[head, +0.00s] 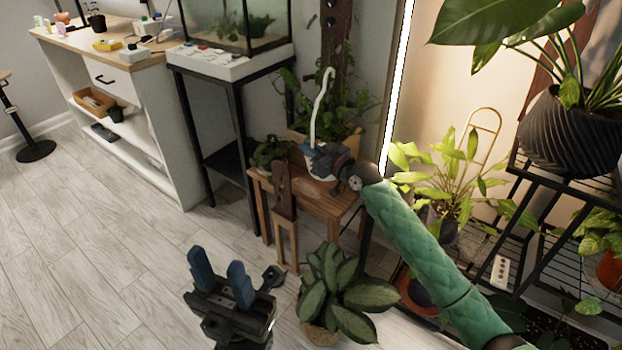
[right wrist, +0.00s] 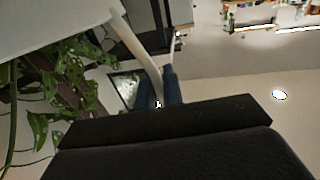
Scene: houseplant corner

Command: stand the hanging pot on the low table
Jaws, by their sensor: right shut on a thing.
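The hanging pot shows in the head view as a tall white hooked hanger (head: 320,108) rising above my right gripper, with a pale pot partly hidden behind and below that gripper. My right gripper (head: 315,154) is shut on the white hanger. In the right wrist view the pale hanger (right wrist: 142,50) runs down to the blue fingertips (right wrist: 160,88). The low wooden table (head: 335,203) lies under the pot. I cannot tell whether the pot's base touches the tabletop. My left gripper (head: 221,277) is open and empty, low in front of the table.
A leafy plant (head: 343,290) stands on the floor in front of the table. A small leafy plant (head: 268,153) is at the table's left. A black stand with a glass tank (head: 235,30) is behind left. A black plant shelf (head: 545,190) stands right. Floor at left is clear.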

